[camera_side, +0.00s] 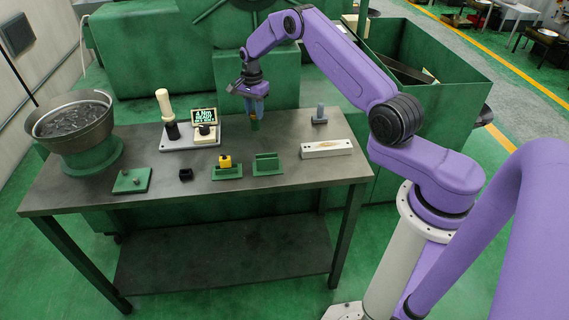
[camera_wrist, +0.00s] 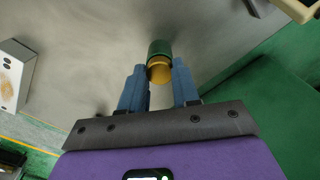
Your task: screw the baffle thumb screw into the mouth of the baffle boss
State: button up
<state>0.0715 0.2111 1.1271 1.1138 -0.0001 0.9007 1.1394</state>
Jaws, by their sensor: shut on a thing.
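My gripper (camera_side: 255,108) hangs above the back of the table, right of the middle, fingers pointing down. Its blue fingers are shut on a small cylinder, green with a yellow-orange end, seen between the fingertips in the wrist view (camera_wrist: 159,62). This may be the baffle thumb screw; its thread is not visible. I cannot tell for certain which fixture is the baffle boss. A green holder with a yellow and black piece (camera_side: 225,162) stands at the front middle. A green slotted block (camera_side: 267,163) stands to its right. A green plate with small studs (camera_side: 132,180) lies at the front left.
A grey tray (camera_side: 177,143) at the back carries a pale-handled tool and a lit display (camera_side: 204,116). A large metal bowl (camera_side: 70,122) stands left. A small black block (camera_side: 186,174), a white block (camera_side: 327,148) and a grey-blue upright piece (camera_side: 319,115) are also on the table.

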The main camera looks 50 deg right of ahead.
dwell(0.3)
jog(key=m, duration=0.5)
jog(key=o, duration=0.7)
jog(key=shift+c, duration=0.2)
jog(key=shift+r, duration=1.5)
jog(key=o, duration=0.6)
jog(key=shift+c, duration=0.2)
